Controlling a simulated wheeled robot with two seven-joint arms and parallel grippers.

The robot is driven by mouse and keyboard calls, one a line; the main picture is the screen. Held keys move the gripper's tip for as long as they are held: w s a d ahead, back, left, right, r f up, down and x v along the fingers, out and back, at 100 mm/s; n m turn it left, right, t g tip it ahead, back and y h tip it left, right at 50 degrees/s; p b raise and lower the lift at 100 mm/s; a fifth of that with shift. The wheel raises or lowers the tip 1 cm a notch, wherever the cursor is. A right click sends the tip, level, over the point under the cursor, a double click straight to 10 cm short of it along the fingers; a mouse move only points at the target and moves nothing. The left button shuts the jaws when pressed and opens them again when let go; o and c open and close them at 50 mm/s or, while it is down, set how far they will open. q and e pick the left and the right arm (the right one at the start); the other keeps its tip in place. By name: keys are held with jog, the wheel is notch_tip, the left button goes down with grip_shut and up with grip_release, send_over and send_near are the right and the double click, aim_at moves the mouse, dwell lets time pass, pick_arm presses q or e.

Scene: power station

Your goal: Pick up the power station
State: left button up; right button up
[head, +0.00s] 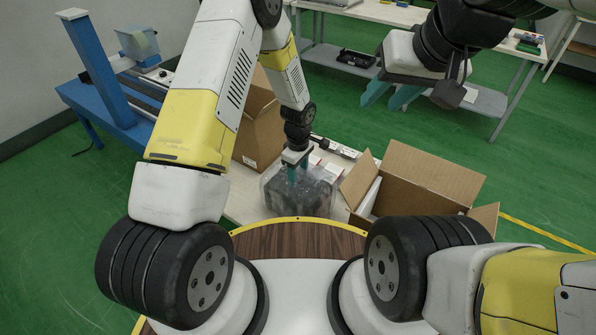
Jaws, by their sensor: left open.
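The power station (312,197) is a dark, boxy thing that seems wrapped in clear plastic. It sits on the light table just beyond my base. My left gripper (299,177) points down at it, with teal fingers apart and overlapping its upper part in the head view. I cannot tell whether the fingers touch it. My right gripper (390,97) is raised at the upper right, away from the power station. Its teal fingers are apart with nothing between them.
An open cardboard box (425,182) stands right of the power station, its flaps spread. Another cardboard box (257,135) stands behind my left arm. A blue stand (97,75) is at the left, and a workbench (480,100) with a lower shelf is at the back.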

pick_arm(q)
jog(key=shift+f, duration=0.6)
grip_shut()
dwell(0.9)
jog(key=shift+w+r, duration=0.15)
